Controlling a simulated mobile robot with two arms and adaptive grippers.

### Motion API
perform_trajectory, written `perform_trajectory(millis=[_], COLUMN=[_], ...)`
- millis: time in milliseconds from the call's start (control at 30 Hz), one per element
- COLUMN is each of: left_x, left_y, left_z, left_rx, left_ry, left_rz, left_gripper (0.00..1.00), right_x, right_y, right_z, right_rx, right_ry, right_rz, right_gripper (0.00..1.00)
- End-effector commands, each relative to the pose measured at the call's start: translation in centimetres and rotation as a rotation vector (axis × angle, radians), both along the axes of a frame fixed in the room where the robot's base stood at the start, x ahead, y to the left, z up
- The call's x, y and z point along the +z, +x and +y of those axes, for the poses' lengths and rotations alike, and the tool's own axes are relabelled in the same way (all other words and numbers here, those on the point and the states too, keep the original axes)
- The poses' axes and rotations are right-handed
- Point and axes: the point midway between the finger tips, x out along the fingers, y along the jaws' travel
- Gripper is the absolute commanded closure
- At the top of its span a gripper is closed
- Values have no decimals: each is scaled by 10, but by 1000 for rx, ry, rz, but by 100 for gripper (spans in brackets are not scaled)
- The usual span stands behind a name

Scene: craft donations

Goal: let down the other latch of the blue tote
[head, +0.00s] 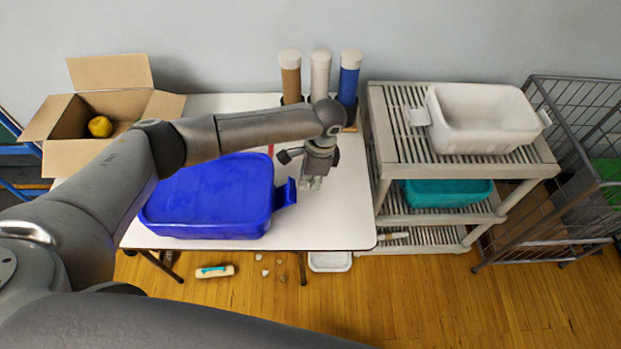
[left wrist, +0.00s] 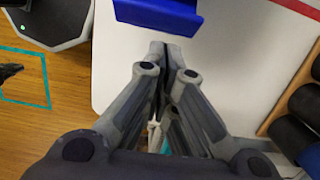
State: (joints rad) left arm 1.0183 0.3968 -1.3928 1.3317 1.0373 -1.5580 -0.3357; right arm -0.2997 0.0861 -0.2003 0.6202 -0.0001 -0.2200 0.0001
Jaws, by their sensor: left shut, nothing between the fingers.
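The blue tote (head: 215,208) sits lidded on the white table, partly covered by my left arm. A blue latch (head: 285,194) sticks out from its right end; it also shows at the top of the left wrist view (left wrist: 158,14). The tote's left end is partly behind my arm, and I see no latch there. My left gripper (head: 311,183) is shut and empty, just right of the latch, pointing down over the table. In the left wrist view its fingertips (left wrist: 166,48) are together, with a gap between them and the latch. My right gripper is not in view.
The white table (head: 330,225) is bare right of the tote. Brown, white and blue tubes (head: 320,75) stand at its back. An open cardboard box (head: 62,120) holds a yellow thing. A shelf rack (head: 395,150) with a white bin (head: 480,120) stands close on the right.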

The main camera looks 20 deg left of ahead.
Motion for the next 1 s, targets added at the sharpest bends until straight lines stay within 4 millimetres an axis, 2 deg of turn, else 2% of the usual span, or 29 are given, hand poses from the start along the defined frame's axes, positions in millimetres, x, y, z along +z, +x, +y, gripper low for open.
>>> perform_trajectory(millis=[733,1000], left_x=[-9,-12], left_y=[2,2], left_z=[-6,-7], left_rx=[-4,-4], left_ry=[-6,-6], left_rz=[-4,-4], left_gripper=[100,100], right_x=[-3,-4], right_y=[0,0], right_z=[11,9], right_rx=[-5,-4], right_ry=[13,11], right_rz=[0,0], right_gripper=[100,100])
